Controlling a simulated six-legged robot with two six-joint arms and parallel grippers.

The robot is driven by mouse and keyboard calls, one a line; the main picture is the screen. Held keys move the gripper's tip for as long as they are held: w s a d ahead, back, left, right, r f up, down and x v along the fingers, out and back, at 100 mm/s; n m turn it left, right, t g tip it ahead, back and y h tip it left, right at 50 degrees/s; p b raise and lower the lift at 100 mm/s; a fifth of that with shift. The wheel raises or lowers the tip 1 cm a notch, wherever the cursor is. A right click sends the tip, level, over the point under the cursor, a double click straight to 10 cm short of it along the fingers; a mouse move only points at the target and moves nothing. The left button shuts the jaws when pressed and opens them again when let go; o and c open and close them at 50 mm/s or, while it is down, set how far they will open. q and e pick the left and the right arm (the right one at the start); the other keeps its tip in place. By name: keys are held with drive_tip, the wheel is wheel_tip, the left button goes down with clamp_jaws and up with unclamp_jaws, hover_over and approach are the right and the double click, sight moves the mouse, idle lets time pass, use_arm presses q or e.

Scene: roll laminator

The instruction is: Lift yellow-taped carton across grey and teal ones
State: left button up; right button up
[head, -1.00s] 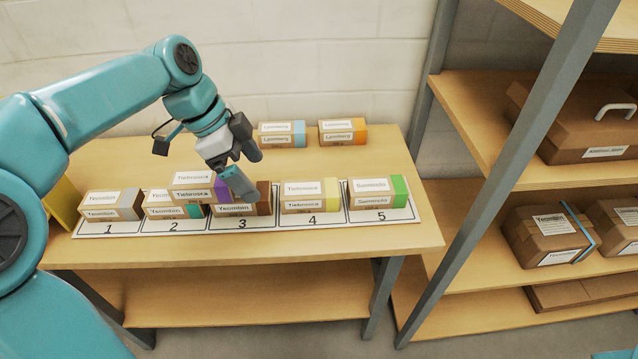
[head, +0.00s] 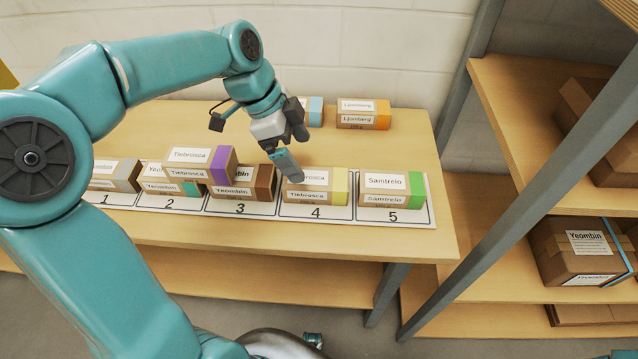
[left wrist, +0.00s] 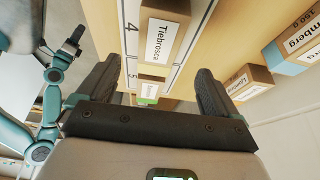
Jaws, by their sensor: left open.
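The yellow-taped carton (head: 313,190) stands on space 4 of the numbered mat, its tape at its right end. My left gripper (head: 288,167) is open and empty, at the upper left of this carton in the head view and partly covering its label. The left wrist view shows a Tiebrosca carton (left wrist: 163,40) beyond the spread fingers (left wrist: 152,90). The teal-taped carton (head: 160,187) is on space 2. A small dark arm end (left wrist: 73,40), apparently my right gripper, shows in the wrist view.
A purple-taped carton (head: 195,163) rests on top across the teal-taped and brown-taped (head: 245,186) cartons. The green-taped carton (head: 390,188) is on space 5. Blue-taped (head: 315,112) and orange-taped (head: 363,114) cartons stand at the back. A shelf rack (head: 500,150) is at the right.

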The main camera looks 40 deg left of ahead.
sight(314, 178)
use_arm(q)
drive_tip(key=b+x, duration=0.1)
drive_tip(key=x, duration=0.8)
drive_tip(key=shift+d+f, duration=0.2)
drive_tip(key=shift+f, duration=0.1)
drive_tip(key=c, duration=1.2)
